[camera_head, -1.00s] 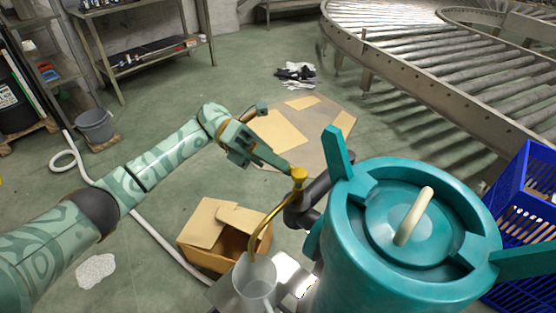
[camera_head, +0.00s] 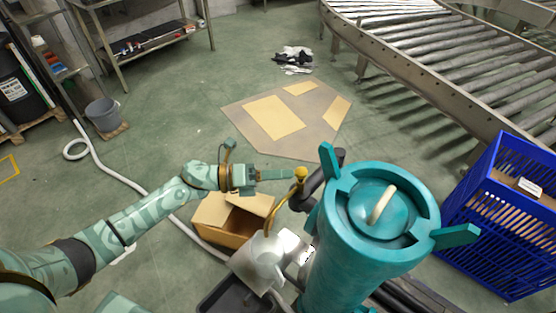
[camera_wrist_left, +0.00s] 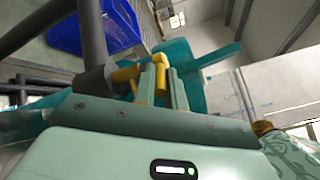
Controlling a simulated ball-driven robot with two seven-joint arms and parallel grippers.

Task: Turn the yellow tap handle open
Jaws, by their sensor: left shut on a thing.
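The yellow tap handle (camera_head: 300,173) sits on a dark pipe (camera_head: 321,172) at the side of a teal tank (camera_head: 345,250). The handle's exact angle is hard to tell. My right gripper is not in view.
An open cardboard box (camera_head: 230,222) stands on the floor below my left arm. A blue crate (camera_head: 505,220) is at the right. A roller conveyor (camera_head: 450,70) runs across the upper right. Flat cardboard (camera_head: 290,148) lies on clear floor beyond.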

